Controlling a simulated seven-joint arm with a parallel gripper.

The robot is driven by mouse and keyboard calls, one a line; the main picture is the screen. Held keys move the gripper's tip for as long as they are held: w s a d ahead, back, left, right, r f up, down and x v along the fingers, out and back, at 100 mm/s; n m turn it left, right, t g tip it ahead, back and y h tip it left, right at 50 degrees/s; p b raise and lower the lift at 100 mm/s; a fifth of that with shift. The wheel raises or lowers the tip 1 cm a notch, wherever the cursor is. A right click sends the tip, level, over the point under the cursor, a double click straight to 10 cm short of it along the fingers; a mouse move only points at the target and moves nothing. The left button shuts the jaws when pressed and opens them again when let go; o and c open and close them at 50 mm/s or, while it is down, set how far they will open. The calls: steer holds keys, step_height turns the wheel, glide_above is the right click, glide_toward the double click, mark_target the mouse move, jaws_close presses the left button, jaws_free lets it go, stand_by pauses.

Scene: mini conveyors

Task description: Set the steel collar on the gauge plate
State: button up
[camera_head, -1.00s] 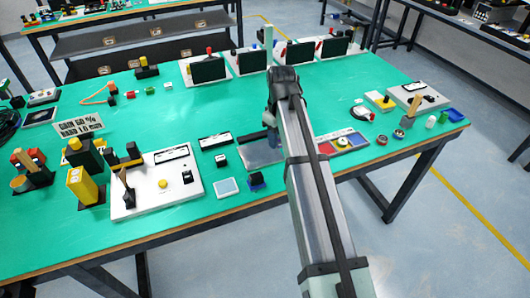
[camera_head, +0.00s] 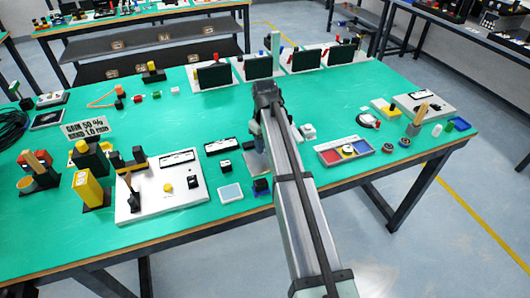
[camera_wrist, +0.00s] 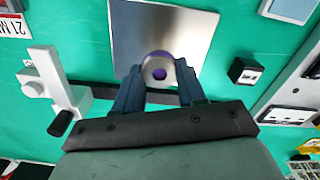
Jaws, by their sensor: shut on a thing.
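The steel collar (camera_wrist: 158,69) is a pale grey ring held between the fingertips of my gripper (camera_wrist: 158,82) in the wrist view. A purple round shape shows in its opening. My gripper is shut on it. The gauge plate (camera_wrist: 140,30) is a flat, shiny square metal plate, and the collar appears over its near edge. I cannot tell whether the collar touches it. In the head view the gauge plate (camera_head: 266,166) is partly hidden by my arm, and the collar cannot be made out at my gripper (camera_head: 257,142).
A white device with a black tip (camera_wrist: 50,90) stands left of my gripper in the wrist view. A small black block (camera_wrist: 244,71) sits to the right. A tray with coloured compartments (camera_head: 345,150) and a white panel (camera_head: 150,208) flank the plate in the head view.

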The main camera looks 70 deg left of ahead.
mark_target(265, 152)
steer(key=shift+f, duration=1.95)
steer(key=shift+f, duration=0.1)
steer(key=o, duration=1.2)
steer(key=shift+c, duration=0.2)
step_height(265, 152, up, 12)
steer(key=shift+r, duration=0.1)
